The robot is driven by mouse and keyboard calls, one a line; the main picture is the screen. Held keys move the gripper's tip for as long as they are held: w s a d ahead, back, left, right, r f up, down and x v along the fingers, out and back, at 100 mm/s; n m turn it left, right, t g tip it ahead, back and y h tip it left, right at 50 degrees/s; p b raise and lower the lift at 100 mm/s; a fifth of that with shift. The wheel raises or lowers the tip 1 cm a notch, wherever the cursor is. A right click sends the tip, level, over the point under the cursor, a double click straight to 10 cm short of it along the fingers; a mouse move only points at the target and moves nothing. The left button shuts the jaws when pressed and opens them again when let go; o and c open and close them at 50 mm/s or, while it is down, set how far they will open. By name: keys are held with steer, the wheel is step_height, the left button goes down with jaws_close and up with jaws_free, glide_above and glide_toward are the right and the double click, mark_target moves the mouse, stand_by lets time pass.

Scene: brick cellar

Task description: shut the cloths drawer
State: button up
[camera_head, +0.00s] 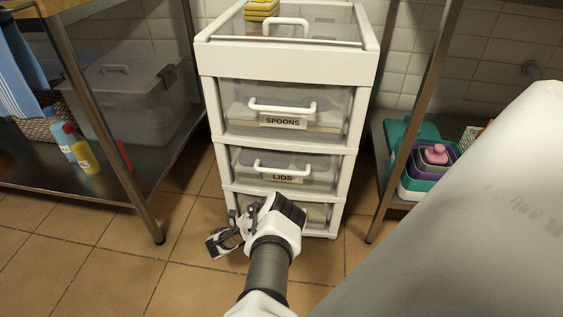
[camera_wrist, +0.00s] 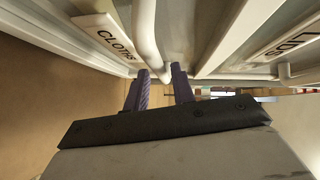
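The white drawer unit (camera_head: 290,63) stands against the tiled wall. Its lowest drawer (camera_head: 318,213) is mostly hidden behind my arm in the head view; how far it stands out cannot be told there. In the wrist view the label CLOTHS (camera_wrist: 116,45) shows on the drawer front, with its white bar handle (camera_wrist: 147,38) beside it. My gripper (camera_wrist: 161,72) is open, its two purple-grey fingers apart near the handle's end. Whether they touch it cannot be told. In the head view my gripper (camera_head: 224,241) is low, at the unit's lower left.
Above are the LIDS drawer (camera_head: 285,168) and SPOONS drawer (camera_head: 284,112), both apparently shut. A steel table leg (camera_head: 118,150) stands left, and another (camera_head: 412,130) right. Tiled floor (camera_head: 110,260) lies clear in front. A pale surface fills the lower right.

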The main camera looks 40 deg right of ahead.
steer(key=w+a+r+p, duration=0.1)
steer(key=a+p, duration=0.2)
steer(key=a, duration=0.7)
steer(key=shift+a+r, duration=0.3)
steer(key=shift+r, duration=0.05)
